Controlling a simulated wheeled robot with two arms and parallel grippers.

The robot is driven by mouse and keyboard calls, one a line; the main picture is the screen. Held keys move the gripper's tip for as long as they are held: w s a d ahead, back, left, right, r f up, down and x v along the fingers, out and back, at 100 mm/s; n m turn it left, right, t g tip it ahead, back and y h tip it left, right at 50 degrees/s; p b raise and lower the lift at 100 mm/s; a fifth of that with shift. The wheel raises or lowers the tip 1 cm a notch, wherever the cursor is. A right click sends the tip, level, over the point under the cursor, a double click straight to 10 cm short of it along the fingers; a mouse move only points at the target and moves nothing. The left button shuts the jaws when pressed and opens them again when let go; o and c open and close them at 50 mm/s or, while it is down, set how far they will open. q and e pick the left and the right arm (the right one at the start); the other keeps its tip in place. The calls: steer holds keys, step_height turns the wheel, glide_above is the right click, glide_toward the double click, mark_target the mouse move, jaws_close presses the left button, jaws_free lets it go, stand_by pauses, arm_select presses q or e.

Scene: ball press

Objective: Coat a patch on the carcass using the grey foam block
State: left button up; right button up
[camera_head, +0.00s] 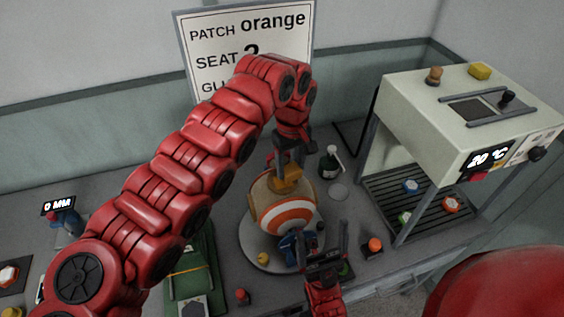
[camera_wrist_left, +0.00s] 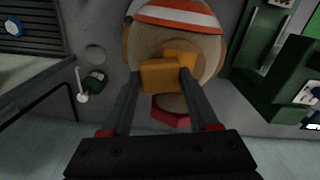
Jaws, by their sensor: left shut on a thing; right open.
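The carcass (camera_head: 283,217) is a tan ball with orange and white bands, on a round grey plate (camera_head: 254,252). It also shows at the top of the left wrist view (camera_wrist_left: 176,18). My left gripper (camera_head: 288,168) comes down from above, shut on an orange block (camera_wrist_left: 162,76). The block is at the carcass's tan upper part and overlaps it in both views; I cannot tell if they touch. I see no plainly grey foam block. My right gripper (camera_head: 324,254) is open in front of the carcass, near a blue part (camera_head: 290,246) low on it.
A sign (camera_head: 210,60) reads "PATCH orange"; my left arm hides its lower lines. A machine (camera_head: 450,110) showing 20 °C stands at right over a slatted rack with several coloured pieces. A dark bottle (camera_head: 330,165) stands behind the carcass. A green press-like stand (camera_head: 207,245) is at left.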

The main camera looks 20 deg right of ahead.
arm_select(q)
steer(key=shift+s+d+f, duration=0.1)
steer(key=shift+d+f, duration=0.05)
steer(key=shift+d, duration=0.2)
steer(key=shift+r+p, duration=0.75)
steer(key=shift+r, duration=2.4)
steer(key=shift+r+p, duration=0.4)
steer(key=shift+r, duration=1.1)
